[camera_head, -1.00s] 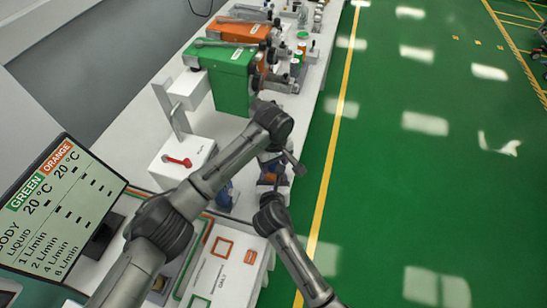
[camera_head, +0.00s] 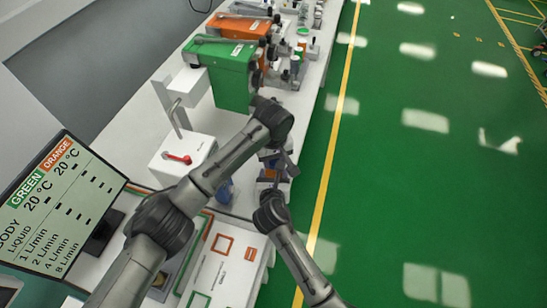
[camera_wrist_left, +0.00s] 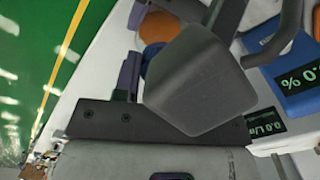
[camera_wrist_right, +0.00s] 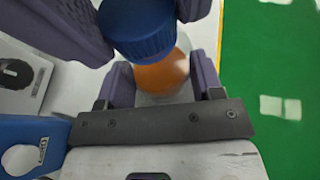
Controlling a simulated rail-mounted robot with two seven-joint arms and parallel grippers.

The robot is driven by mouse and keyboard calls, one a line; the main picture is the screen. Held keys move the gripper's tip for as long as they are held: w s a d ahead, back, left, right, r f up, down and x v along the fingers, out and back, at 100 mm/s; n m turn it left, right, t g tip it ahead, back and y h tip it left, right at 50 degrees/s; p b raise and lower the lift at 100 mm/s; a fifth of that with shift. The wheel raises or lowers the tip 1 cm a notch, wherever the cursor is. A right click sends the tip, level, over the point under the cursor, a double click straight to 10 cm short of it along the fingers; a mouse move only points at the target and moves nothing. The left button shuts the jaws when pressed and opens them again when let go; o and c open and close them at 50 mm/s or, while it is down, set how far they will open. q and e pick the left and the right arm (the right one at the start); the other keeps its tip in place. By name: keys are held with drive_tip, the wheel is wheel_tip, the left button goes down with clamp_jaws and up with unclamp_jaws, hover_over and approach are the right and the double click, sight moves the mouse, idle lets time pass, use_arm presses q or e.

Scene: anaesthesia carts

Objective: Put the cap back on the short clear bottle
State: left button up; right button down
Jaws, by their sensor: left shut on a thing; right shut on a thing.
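The short clear bottle (camera_wrist_right: 163,75) holds orange liquid and sits between the purple fingers of my right gripper (camera_wrist_right: 165,80), which is shut on it. The blue ribbed cap (camera_wrist_right: 138,28) is right over the bottle's top in the right wrist view, a little to the left. I cannot tell whether it touches the neck. My left gripper (camera_head: 272,160) is shut on the cap, with its fingers on either side.
A blue device with displays (camera_wrist_left: 290,70) stands close to the grippers. A white box with a red handle (camera_head: 180,160), a green machine (camera_head: 222,70) and an orange one (camera_head: 240,27) stand on the bench. A screen (camera_head: 60,200) is at left. Green floor is free at right.

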use_arm(q)
drive_tip(key=m, duration=0.7)
drive_tip(key=shift+m, duration=0.3)
drive_tip(key=o, duration=1)
drive_tip(key=shift+r, duration=2.25)
drive_tip(key=shift+c, duration=0.3)
